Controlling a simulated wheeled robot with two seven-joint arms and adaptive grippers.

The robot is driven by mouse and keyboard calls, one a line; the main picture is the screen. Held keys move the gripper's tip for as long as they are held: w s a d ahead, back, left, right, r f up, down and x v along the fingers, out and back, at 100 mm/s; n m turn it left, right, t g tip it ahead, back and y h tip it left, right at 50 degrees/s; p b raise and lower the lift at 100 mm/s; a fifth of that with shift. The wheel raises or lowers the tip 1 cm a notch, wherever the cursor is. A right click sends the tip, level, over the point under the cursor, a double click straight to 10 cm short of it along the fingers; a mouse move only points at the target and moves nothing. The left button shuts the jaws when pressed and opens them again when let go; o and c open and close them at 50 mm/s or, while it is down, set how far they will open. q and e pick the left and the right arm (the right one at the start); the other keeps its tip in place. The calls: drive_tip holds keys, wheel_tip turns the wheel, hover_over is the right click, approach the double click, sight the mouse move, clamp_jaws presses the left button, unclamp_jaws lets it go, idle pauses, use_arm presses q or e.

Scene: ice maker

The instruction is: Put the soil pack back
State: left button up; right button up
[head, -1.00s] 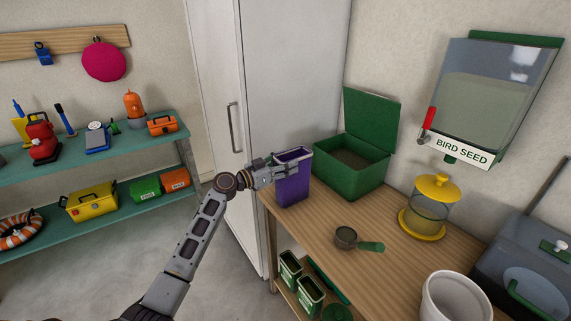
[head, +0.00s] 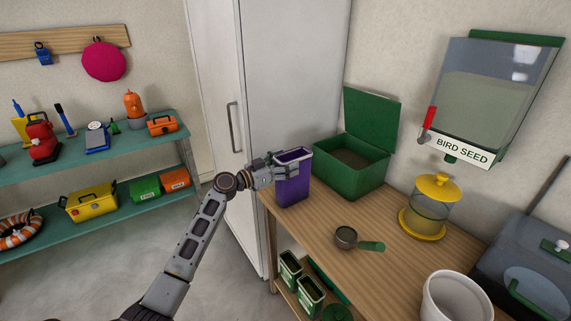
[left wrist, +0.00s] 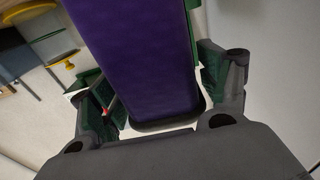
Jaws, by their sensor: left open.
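A tall purple open-topped container (head: 292,180) stands upright on the left end of the wooden workbench (head: 395,238). No label naming it as the soil pack is readable. My left gripper (head: 272,168) is at its left side, near the upper part. In the left wrist view, the purple container (left wrist: 145,60) fills the space between my open fingers (left wrist: 160,92), one on each side. Whether a finger touches it cannot be told. My right gripper is not in view.
A green box (head: 350,174) with a raised lid stands right of the purple container. A scoop (head: 347,237), a yellow-lidded feeder (head: 428,208) and a white bucket (head: 453,300) are on the bench. Green packs (head: 310,294) sit below. A white cabinet (head: 290,80) stands behind.

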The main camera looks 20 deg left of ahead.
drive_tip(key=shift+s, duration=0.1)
use_arm(q)
drive_tip(key=shift+r, duration=0.15)
drive_tip(key=shift+s+a, duration=0.45)
drive_tip(key=shift+s, duration=0.1)
drive_tip(key=b+v, duration=0.1)
drive_tip(key=v, duration=0.9)
drive_tip(key=shift+s+a, duration=0.2)
drive_tip(key=shift+s, duration=0.05)
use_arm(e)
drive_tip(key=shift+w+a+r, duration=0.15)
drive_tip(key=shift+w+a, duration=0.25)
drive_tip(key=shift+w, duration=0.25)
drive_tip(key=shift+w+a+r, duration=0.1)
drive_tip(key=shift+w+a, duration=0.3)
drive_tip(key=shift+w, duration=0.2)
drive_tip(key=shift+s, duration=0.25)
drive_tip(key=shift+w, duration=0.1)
